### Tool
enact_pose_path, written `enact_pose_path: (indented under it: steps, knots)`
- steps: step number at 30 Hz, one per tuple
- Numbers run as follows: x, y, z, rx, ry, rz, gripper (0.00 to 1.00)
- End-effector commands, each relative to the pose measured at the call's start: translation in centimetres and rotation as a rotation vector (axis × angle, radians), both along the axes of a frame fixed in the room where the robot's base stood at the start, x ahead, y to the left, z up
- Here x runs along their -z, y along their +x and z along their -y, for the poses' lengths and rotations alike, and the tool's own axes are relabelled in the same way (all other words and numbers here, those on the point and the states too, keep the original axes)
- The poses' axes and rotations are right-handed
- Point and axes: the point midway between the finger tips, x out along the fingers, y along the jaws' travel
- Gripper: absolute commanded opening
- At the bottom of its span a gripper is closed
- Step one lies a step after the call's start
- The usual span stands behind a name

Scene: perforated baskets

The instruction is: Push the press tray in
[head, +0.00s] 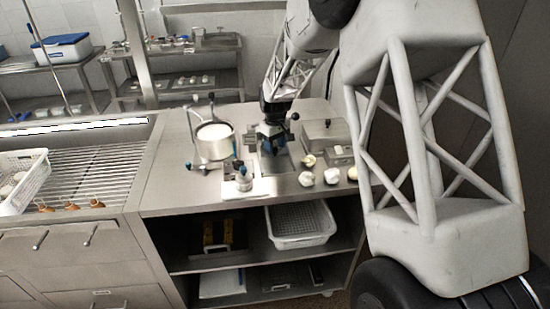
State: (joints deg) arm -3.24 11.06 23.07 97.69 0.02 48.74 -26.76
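A lever with a black knob (295,117) stands just behind and right of the gripper, partly hidden by my arm. A boxy steel unit (325,132) is to the right.
A white-filled pot (214,142) on a stand is left of the gripper. A small bottle (244,179) stands in front on a pale board (264,189). Several round pale pieces (332,176) lie at front right. A perforated basket (300,224) is on the shelf below; another (25,181) is far left.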

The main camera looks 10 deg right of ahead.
Motion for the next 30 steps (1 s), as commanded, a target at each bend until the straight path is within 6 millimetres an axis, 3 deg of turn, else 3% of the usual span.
enact_pose_path:
  steps: [15, 30]
  knots:
    - [-3.5, 0.2, 0.0, 0.0, 0.001, 0.009, 0.49]
    - [-4.1, 0.2, 0.0, 0.0, 0.0, 0.009, 0.49]
